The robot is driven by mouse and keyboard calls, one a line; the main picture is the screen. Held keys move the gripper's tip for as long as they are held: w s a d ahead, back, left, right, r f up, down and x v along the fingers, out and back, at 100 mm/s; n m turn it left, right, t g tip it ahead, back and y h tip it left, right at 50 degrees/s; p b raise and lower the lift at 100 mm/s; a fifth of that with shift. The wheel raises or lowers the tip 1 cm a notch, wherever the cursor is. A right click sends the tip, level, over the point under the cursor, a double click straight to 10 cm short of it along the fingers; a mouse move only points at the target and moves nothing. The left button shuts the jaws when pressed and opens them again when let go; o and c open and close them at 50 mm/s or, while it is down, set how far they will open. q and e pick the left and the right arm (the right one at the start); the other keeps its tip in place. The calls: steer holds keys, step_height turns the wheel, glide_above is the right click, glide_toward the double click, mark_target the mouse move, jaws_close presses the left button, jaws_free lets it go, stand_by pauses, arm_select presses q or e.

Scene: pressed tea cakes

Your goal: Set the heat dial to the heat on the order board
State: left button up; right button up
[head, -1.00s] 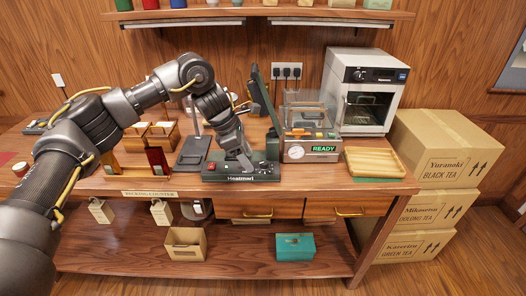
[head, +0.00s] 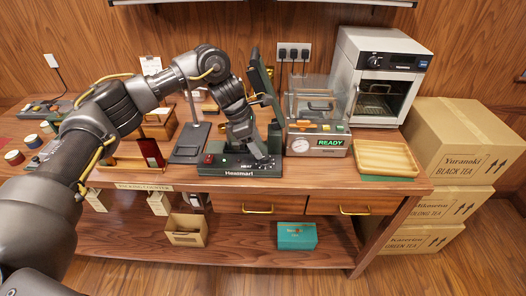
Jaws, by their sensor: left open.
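The dark green heat sealer marked "Heatmari" (head: 225,170) stands at the front of the counter. Its front panel has a red button (head: 209,159) at the left and the word "HEAT" in the middle. My left gripper (head: 262,159) points down at the right part of this panel, open, with its fingers at the panel's top. The heat dial is hidden or too small to tell apart from the fingers, and its setting cannot be read. No order board can be read; a small white sheet (head: 151,65) stands at the back left. My right gripper is not in view.
Right of the sealer stands a machine with a "READY" display (head: 318,146), then a wooden tray (head: 386,157). A white oven (head: 372,80) is behind. A dark flat scale-like plate (head: 190,143) lies left of the sealer. Cartons (head: 456,150) are stacked at the right.

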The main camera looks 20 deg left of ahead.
mark_target(265, 156)
arm_select(q)
steer(key=x, duration=0.3)
steer(key=shift+d+f+p, duration=0.25)
steer(key=shift+p, duration=0.15)
steer(key=shift+w+d+f, duration=0.15)
steer(key=shift+f, duration=0.4)
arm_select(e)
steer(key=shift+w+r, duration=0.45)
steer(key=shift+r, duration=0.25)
arm_select(q)
steer(key=c, duration=1)
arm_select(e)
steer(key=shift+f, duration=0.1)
